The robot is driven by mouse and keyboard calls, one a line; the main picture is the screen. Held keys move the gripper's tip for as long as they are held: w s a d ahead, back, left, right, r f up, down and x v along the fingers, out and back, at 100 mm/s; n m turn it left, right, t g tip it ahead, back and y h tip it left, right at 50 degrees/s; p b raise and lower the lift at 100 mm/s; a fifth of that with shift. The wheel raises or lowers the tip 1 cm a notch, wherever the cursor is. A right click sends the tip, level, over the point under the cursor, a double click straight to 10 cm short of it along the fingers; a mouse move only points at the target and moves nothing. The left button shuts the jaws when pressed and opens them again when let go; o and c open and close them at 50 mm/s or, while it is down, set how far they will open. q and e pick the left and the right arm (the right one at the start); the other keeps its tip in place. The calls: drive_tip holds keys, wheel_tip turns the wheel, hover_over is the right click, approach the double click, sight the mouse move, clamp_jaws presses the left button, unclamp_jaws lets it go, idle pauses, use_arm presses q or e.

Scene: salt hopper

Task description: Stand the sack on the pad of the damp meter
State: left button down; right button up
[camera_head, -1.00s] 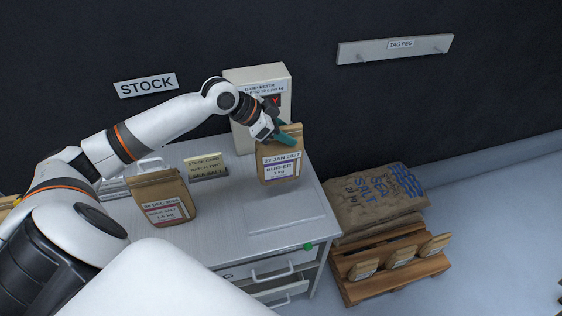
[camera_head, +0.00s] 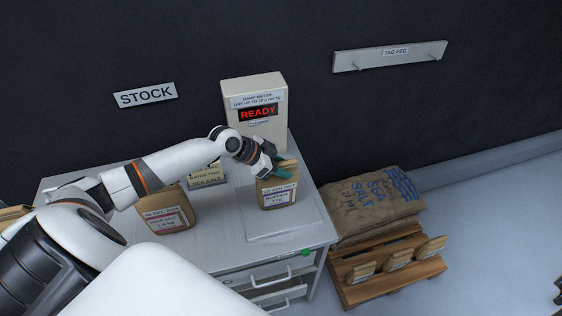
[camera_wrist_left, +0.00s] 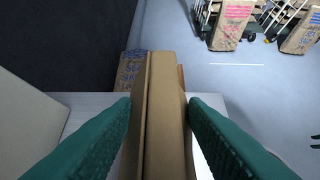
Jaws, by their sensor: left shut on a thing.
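My left gripper (camera_head: 280,174) is shut on the top of a brown paper sack (camera_head: 277,196) with a white and blue label. The sack is upright, and its side fills the middle of the left wrist view (camera_wrist_left: 165,110) between the green fingers (camera_wrist_left: 160,125). The damp meter (camera_head: 253,88) is a cream box at the back of the table, and its display reads READY. Its pale flat pad (camera_head: 285,228) lies in front of it. The sack is over the pad's area; I cannot tell whether its base touches.
Another brown sack (camera_head: 168,212), red-labelled, stands at the left on the grey table (camera_head: 215,240). A yellow batch card (camera_head: 207,174) stands behind it. A pallet (camera_head: 385,285) with a salt sack (camera_head: 375,205) is right of the table. The tabletop between the two sacks is clear.

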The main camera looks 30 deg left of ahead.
use_arm(q)
drive_tip(key=c, duration=1.3)
unclamp_jaws()
drive_tip(key=o, duration=0.4)
drive_tip(key=shift+s, duration=0.1)
drive_tip(key=shift+o, duration=0.2)
drive_tip(key=shift+s+a+r, duration=0.1)
drive_tip(key=shift+r, duration=0.1)
drive_tip(key=b+v, duration=0.1)
drive_tip(key=v, duration=1)
drive_tip(key=shift+s+r+b, duration=0.15)
drive_tip(key=shift+r+b, duration=0.1)
drive_tip(key=shift+b, duration=0.15)
